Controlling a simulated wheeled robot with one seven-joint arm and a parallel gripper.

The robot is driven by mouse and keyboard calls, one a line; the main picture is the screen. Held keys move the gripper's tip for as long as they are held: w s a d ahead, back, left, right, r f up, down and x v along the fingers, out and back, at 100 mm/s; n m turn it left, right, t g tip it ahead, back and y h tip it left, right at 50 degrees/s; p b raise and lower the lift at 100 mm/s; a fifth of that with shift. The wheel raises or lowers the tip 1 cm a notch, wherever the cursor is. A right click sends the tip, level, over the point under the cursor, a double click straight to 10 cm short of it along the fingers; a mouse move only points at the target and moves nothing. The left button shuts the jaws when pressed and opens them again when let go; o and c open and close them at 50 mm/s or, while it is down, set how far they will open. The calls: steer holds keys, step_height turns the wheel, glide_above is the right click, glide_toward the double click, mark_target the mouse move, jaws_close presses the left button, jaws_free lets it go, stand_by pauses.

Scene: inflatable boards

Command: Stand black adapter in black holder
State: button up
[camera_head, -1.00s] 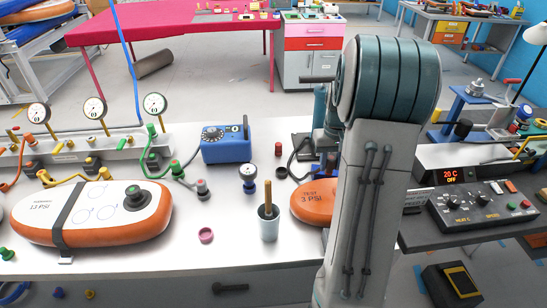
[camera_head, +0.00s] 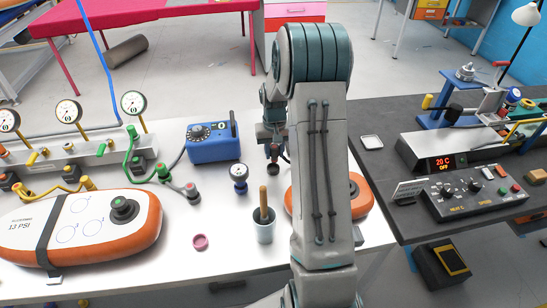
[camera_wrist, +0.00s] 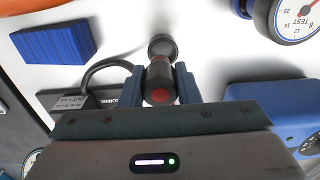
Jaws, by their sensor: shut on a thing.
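My gripper (camera_wrist: 160,84) is shut on a black adapter (camera_wrist: 160,50), a dark stepped cylinder with a red centre, held between two blue fingers. In the head view my gripper (camera_head: 272,150) is above the white bench, beside the blue gauge box, with the adapter (camera_head: 273,168) pointing down. Whether the adapter touches the bench is unclear. A dark block (camera_wrist: 98,103) with a white label and a curved black cable lies close to the left finger in the wrist view. It may be the black holder, but I cannot tell. My arm hides that area in the head view.
An orange inflatable (camera_head: 357,195) is partly behind my arm. The blue box (camera_head: 208,146) is left. A blue block (camera_wrist: 52,43) lies on the bench.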

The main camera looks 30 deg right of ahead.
steer(key=shift+w+a+f, duration=0.1)
steer(key=shift+a+f, duration=0.05)
steer(key=shift+f, duration=0.05)
steer(key=shift+f+p, duration=0.45)
steer(key=shift+f, duration=1.45)
steer(key=shift+f, duration=0.2)
steer(key=o, duration=0.9)
